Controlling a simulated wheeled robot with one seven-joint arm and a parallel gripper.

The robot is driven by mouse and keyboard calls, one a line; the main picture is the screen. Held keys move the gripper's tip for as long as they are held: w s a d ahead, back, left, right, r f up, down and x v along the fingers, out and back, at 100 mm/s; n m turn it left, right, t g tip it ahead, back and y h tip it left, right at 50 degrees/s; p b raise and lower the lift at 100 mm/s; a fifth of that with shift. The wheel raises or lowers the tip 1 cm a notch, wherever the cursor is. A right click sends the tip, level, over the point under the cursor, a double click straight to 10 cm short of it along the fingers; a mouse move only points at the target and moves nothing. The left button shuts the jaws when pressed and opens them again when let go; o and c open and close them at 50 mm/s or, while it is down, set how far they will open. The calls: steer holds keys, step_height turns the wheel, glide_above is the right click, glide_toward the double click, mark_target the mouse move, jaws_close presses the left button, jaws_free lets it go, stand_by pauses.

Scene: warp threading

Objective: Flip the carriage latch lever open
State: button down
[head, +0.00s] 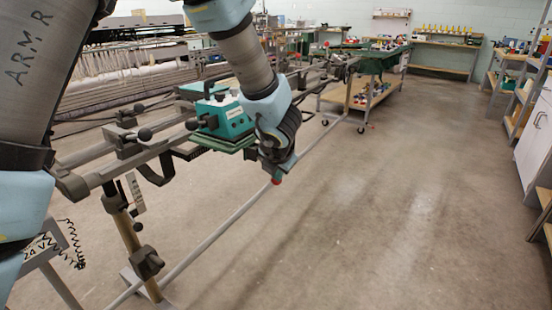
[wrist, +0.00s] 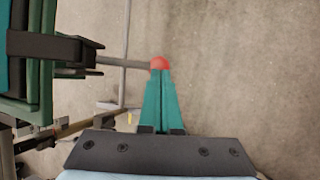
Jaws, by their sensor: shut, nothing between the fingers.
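The carriage (head: 225,118) is a teal box on a green plate, riding on the grey rail. Its latch lever (wrist: 125,64) is a thin grey rod coming out of a black clamp, lying about level across the wrist view. A red ball knob (wrist: 160,62) tips the lever; it also shows in the head view (head: 277,181). My gripper (wrist: 159,75) is shut and empty, its teal fingertips right at the knob and overlapping its lower edge in the wrist view. I cannot tell whether they touch. In the head view my wrist hides most of the lever.
The rail (head: 95,180) runs back beside the loom, with clamps and black ball handles near the carriage. A green-topped cart (head: 375,90) stands at the back. Shelves and a white cabinet (head: 535,130) line the right. The concrete floor between is clear.

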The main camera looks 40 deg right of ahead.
steer(key=shift+a+f, duration=0.1)
steer(key=shift+f, duration=0.25)
stand_by(0.3)
steer(key=p+v, duration=0.5)
steer(key=v, duration=0.9)
steer(key=shift+s+d, duration=0.3)
steer(key=shift+s, duration=0.1)
